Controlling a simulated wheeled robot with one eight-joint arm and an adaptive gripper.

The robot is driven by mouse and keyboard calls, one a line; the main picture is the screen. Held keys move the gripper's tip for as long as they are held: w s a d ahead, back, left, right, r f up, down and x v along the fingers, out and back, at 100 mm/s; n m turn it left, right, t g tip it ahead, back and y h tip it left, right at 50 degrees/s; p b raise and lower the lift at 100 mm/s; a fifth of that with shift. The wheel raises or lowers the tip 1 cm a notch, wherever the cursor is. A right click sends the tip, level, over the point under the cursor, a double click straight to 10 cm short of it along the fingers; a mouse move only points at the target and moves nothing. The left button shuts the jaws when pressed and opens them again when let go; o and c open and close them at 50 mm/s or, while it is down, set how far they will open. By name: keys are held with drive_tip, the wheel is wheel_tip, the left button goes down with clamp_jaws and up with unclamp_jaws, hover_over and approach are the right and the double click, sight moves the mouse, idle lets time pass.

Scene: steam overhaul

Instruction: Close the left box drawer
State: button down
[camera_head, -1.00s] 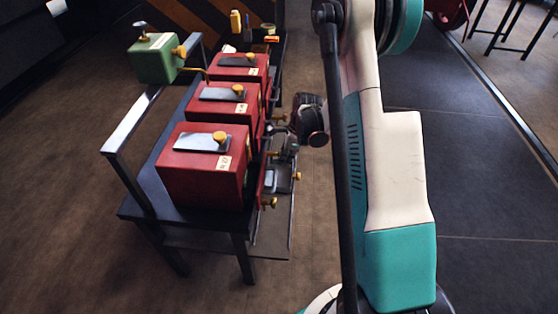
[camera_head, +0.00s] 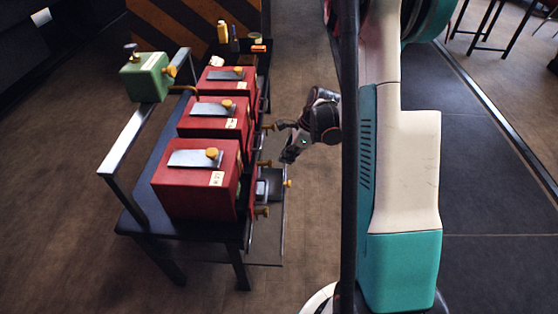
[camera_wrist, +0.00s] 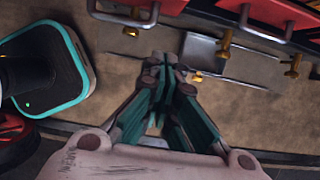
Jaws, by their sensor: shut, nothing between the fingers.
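Three red boxes stand in a row on a dark bench: a near one (camera_head: 203,195), a middle one (camera_head: 213,119) and a far one (camera_head: 222,80). Below the near box, a grey drawer (camera_head: 272,178) sticks out to the right, with a brass knob (camera_head: 287,183) on its outer end. The drawer (camera_wrist: 203,50) and its knob (camera_wrist: 197,77) also show in the wrist view. My gripper (camera_head: 287,150) is shut and empty, just beyond the drawer in the head view. In the wrist view its fingertips (camera_wrist: 165,68) appear left of the knob, with no clear contact.
More brass knobs (camera_head: 262,212) line the bench's right side. A metal rail (camera_head: 130,130) runs along its left side, near a green box (camera_head: 147,77). Small bottles (camera_head: 222,32) stand at the far end. Open floor (camera_head: 305,220) lies right of the bench.

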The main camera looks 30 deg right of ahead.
sight(255, 168)
drive_tip(key=w+a+f+b, duration=0.4)
drive_tip(key=a+f+b, duration=0.1)
drive_tip(key=f, duration=0.3)
drive_tip(key=shift+a+f, duration=0.25)
drive_tip(key=shift+a, duration=0.3)
drive_tip(key=w+a, duration=0.1)
drive_tip(key=a, duration=0.1)
drive_tip(key=w+a, duration=0.1)
drive_tip(key=a, duration=0.1)
drive_tip(key=shift+w, duration=0.4)
